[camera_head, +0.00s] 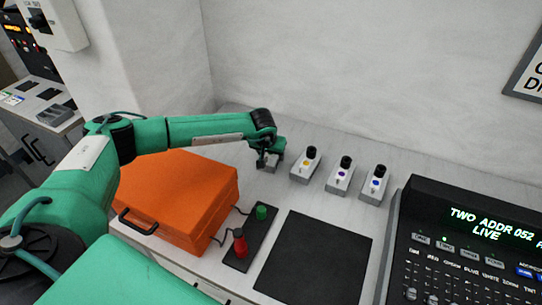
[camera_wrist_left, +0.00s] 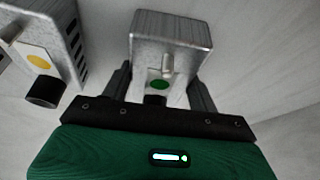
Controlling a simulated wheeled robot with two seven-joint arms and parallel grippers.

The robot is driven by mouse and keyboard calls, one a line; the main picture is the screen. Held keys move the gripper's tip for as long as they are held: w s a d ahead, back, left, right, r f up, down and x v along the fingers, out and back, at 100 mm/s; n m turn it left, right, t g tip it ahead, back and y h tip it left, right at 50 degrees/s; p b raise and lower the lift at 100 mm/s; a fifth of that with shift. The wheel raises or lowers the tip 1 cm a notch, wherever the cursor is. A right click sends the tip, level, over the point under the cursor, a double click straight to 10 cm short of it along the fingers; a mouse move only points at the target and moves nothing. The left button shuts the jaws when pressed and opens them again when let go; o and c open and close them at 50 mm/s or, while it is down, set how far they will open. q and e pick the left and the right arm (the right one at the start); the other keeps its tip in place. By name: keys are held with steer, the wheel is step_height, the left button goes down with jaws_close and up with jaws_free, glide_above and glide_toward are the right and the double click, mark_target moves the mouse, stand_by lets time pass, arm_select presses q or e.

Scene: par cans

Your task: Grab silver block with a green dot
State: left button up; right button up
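The silver block with a green dot (camera_wrist_left: 172,45) sits between the fingers of my left gripper in the left wrist view. Its green dot, small switch and black knob face the palm. In the head view the left gripper (camera_head: 267,162) is at the left end of a row of silver blocks, and it mostly hides this block (camera_head: 274,163). The left gripper (camera_wrist_left: 160,90) has one finger on each side of the block, very close to it. I cannot tell whether both fingers press on it. My right gripper is not in view.
Silver blocks with yellow (camera_head: 305,166), purple (camera_head: 340,178) and blue (camera_head: 374,186) dots stand to the right. An orange case (camera_head: 180,195) is under my left arm. A button box (camera_head: 250,240), black mat (camera_head: 315,258) and lighting console (camera_head: 460,245) are nearer.

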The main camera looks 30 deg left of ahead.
arm_select(q)
steer(key=shift+w, duration=0.1)
steer(key=c, duration=0.5)
steer(key=shift+r, duration=0.1)
